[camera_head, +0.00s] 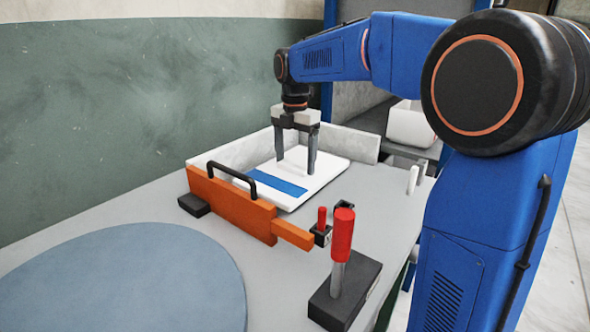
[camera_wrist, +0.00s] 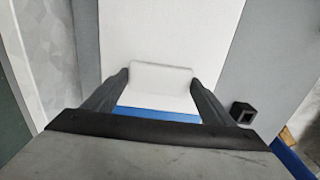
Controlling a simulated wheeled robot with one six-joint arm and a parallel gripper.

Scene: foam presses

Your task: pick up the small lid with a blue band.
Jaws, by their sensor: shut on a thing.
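The small lid (camera_head: 318,178) is a flat white panel with a blue band (camera_head: 277,184) across its near part. It lies roughly level inside the pale-walled press frame on the bench. My gripper (camera_head: 296,166) points down over it, shut on the lid's raised white grip block. In the wrist view the block (camera_wrist: 163,78) sits between my two dark fingers, with the white lid (camera_wrist: 160,30) around it and a strip of the blue band (camera_wrist: 158,113) below. I cannot tell whether the lid is clear of the surface beneath it.
An orange bar (camera_head: 230,204) with a black handle closes the near side of the frame. A red-handled clamp (camera_head: 342,235) on a dark block stands nearer. A blue-grey disc (camera_head: 125,280) lies front left. A white container (camera_head: 410,125) sits behind right.

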